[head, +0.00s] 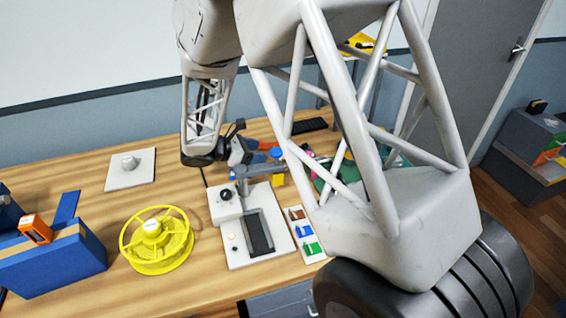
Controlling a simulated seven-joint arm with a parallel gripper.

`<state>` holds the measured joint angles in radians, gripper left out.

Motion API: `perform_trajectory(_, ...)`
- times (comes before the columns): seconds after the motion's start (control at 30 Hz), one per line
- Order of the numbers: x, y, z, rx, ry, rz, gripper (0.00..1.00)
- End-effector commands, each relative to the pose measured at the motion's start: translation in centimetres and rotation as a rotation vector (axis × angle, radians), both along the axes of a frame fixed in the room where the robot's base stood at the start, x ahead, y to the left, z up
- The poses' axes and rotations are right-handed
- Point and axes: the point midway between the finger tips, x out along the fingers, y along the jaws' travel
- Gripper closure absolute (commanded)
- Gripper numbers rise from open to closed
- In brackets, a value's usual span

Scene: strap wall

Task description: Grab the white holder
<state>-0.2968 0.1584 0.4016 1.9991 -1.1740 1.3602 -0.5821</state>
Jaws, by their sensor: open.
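Several white pieces are on the wooden table, and I cannot tell for sure which is the white holder. A white square plate with a round raised knob (130,168) lies at the back left. A white unit with a dark slot (233,243) and a small box with a black knob stands at the middle front. A narrow white panel with coloured pieces (309,253) is beside it. My gripper (241,178) is open, just above the back of the white unit. Its fingertips are small and hard to make out, and I see nothing held in it.
A yellow spool (157,240) stands left of the white unit. A blue box (62,262) with an orange item (35,229) is at the far left. Coloured items crowd the table behind my arm, partly hidden. Bare table (95,215) lies between plate and spool.

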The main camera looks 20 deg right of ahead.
Motion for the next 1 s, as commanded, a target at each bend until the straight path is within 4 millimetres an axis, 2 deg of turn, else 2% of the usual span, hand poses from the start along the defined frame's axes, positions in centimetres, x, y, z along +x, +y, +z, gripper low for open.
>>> perform_trajectory(0.3, 0.0, -0.2, 0.0, 0.000, 0.000, 0.000, 0.38)
perform_trajectory(0.7, 0.2, -2.4, -0.9, 0.000, -0.001, 0.000, 0.38)
perform_trajectory(1.0, 0.2, -2.4, -0.9, 0.000, -0.001, 0.000, 0.38)
